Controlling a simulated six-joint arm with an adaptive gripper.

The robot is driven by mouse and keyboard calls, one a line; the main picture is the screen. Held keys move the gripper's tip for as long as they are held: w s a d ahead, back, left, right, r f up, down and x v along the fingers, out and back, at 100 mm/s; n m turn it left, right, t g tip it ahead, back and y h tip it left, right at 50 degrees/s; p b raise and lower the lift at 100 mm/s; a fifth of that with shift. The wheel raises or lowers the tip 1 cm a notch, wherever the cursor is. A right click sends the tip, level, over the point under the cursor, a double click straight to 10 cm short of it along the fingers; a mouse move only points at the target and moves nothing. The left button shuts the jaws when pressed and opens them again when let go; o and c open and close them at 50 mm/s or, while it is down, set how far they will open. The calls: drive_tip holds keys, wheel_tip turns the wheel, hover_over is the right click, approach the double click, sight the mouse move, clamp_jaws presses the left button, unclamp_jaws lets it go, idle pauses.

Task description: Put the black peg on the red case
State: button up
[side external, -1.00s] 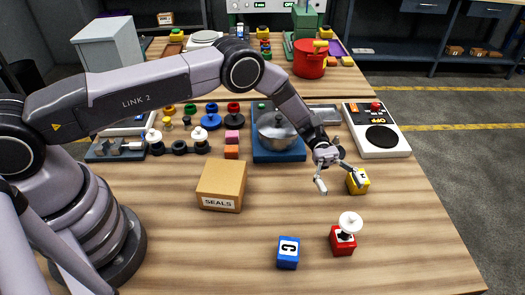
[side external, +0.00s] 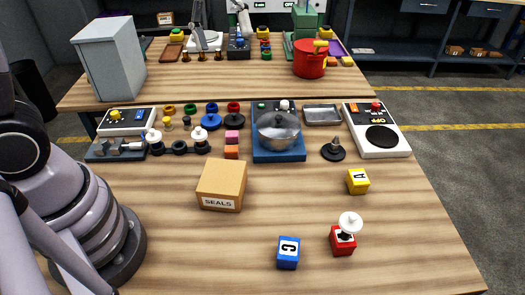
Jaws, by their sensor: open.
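The red case is most likely the small red block (side external: 343,247) at the front right. A white round cap and a black part sit on its top. A dark cone-shaped peg on a round black base (side external: 333,152) stands upright right of the pot. A much smaller dark peg (side external: 187,124) stands among coloured parts at left of middle. I cannot tell which of these is the black peg. My gripper is outside the view; only my arm's base and lower links show at the left edge.
A blue block (side external: 288,254), a yellow block (side external: 358,181) and a cardboard SEALS box (side external: 222,185) stand on the table. A lidded pot (side external: 278,132) sits on a blue unit. A white hot plate (side external: 381,140) is at right. The front middle is mostly clear.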

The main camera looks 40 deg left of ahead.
drive_tip(key=s+a+r+m+t+y, duration=0.1)
drive_tip(key=s+a+m+t+y, duration=0.2)
drive_tip(key=s+a, duration=1)
drive_tip(key=s+t+y, duration=0.1)
drive_tip(key=t+y, duration=0.1)
drive_tip(key=t, duration=0.2)
drive_tip(key=shift+s+r+m, duration=0.15)
drive_tip(key=shift+s+m, duration=0.25)
